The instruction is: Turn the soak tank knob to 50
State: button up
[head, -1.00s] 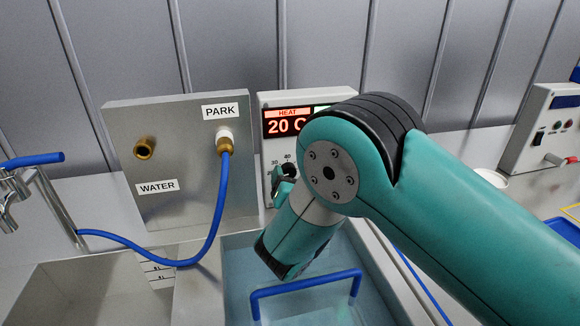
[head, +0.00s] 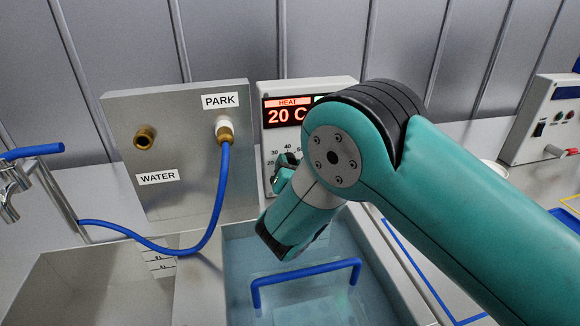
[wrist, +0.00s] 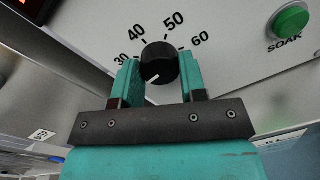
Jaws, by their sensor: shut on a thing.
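The black soak tank knob (wrist: 158,62) shows in the wrist view on a pale panel, with 30, 40, 50 and 60 printed around it. Its white mark points to the lower left, below the 30. My gripper (wrist: 159,76) has one finger on each side of the knob and is shut on it. In the head view my gripper (head: 284,172) is at the control box (head: 350,87), and my arm covers part of the box. The red display (head: 285,116) reads HEAT and 20 C. A green SOAK button (wrist: 290,20) is to the right of the knob.
Below my wrist is a water-filled tank (head: 232,292) with a blue handle (head: 305,277) in it. A metal plate (head: 185,200) labelled PARK and WATER stands left of the box, with a blue hose (head: 218,195) hanging from it. Another control box (head: 540,115) is far right.

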jog(key=m+y+b, duration=0.1)
jog(key=m+b, duration=1.2)
jog(key=m, duration=0.1)
jog(key=m+g+b, duration=0.1)
jog(key=m+b, duration=1.3)
jog(key=shift+d+y, duration=0.15)
jog(key=shift+y, duration=0.25)
dwell(0.4)
jog(key=o, duration=0.9)
